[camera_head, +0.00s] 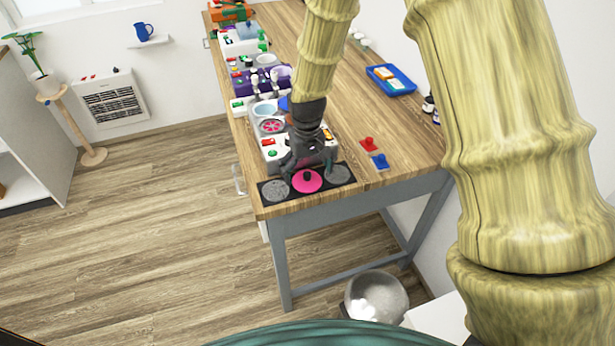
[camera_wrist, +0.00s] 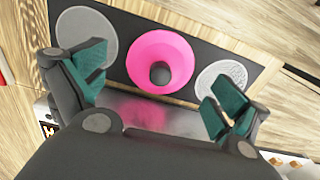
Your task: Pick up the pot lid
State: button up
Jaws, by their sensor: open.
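The pot lid is a pink disc with a dark round knob. In the head view the pink lid (camera_head: 308,181) lies on the middle of a black strip (camera_head: 270,194) near the table's front end. In the wrist view the pink lid (camera_wrist: 160,47) shows with its knob facing me, between two grey discs. My gripper (camera_head: 305,163) is just behind and above the lid in the head view. In the wrist view my gripper (camera_wrist: 158,88) has its teal-padded fingers wide apart, with nothing between them. The fingers appear apart from the lid; the exact height gap is unclear.
Grey discs (camera_head: 275,189) and (camera_head: 338,174) flank the lid on the strip. A red piece (camera_head: 368,143) and a blue piece (camera_head: 380,161) stand to the right. Several toy-like devices (camera_head: 262,82) line the left table edge. A blue tray (camera_head: 391,79) lies farther back on mostly clear wood.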

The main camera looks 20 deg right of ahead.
jog(key=shift+f, duration=0.85)
jog(key=shift+s, duration=0.1)
jog(key=c, duration=1.3)
jog(key=shift+s, duration=0.15)
jog(key=c, duration=0.8)
grip_shut()
